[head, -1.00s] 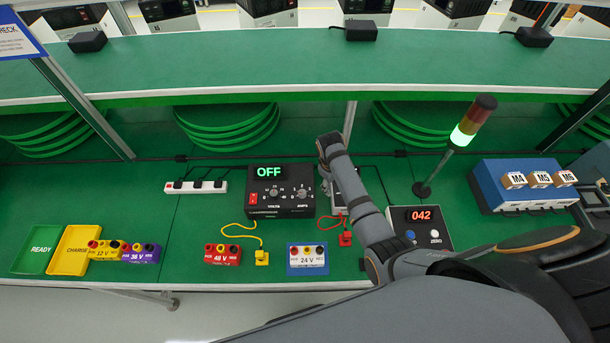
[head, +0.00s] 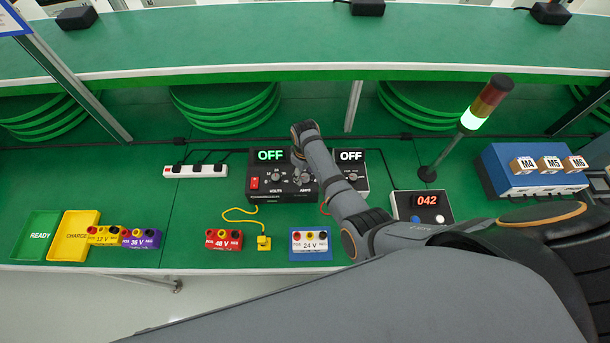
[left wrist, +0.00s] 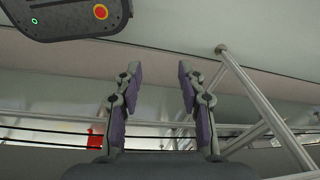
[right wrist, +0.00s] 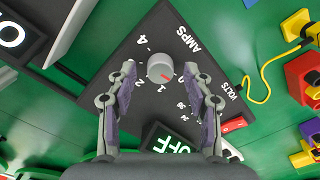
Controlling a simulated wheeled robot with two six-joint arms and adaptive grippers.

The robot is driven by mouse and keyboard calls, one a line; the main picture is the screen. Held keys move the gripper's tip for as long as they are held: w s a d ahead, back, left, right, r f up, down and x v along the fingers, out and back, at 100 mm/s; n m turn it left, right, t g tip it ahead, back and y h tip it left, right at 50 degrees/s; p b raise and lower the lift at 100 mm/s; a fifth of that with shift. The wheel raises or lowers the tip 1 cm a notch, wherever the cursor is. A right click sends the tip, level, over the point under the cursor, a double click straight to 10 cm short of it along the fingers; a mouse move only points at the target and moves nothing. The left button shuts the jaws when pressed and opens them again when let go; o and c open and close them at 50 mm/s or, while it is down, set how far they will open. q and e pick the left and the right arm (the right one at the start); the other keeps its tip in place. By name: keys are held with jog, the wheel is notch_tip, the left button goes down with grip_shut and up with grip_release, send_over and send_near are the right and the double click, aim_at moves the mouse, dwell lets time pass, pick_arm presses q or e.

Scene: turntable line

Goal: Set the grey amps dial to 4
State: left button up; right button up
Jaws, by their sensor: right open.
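The grey amps dial (right wrist: 160,67) is a round knob with a red pointer on the black power supply (head: 262,190). In the right wrist view its pointer faces down and right, near the 1; the 4 mark is on the dial's upper left. My right gripper (right wrist: 158,72) is open, its fingertips apart on either side of the dial in that view; I cannot tell whether they touch it. In the head view my right gripper (head: 299,160) is over the supply's right part. My left gripper (left wrist: 158,75) is open and empty, away from the bench.
The supply display (head: 270,155) reads OFF. A second unit reading OFF (head: 351,156) stands close on the right. A meter (head: 422,206) reads 042, with a signal tower (head: 485,105) behind it. Battery blocks, such as the 24 V one (head: 310,245), line the front.

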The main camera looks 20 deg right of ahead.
jog(key=shift+f, duration=0.2)
jog(key=shift+c, duration=0.2)
jog(key=c, duration=1)
pick_arm(q)
jog(key=shift+s+f, duration=0.2)
jog(key=shift+s, duration=0.8)
pick_arm(e)
grip_shut()
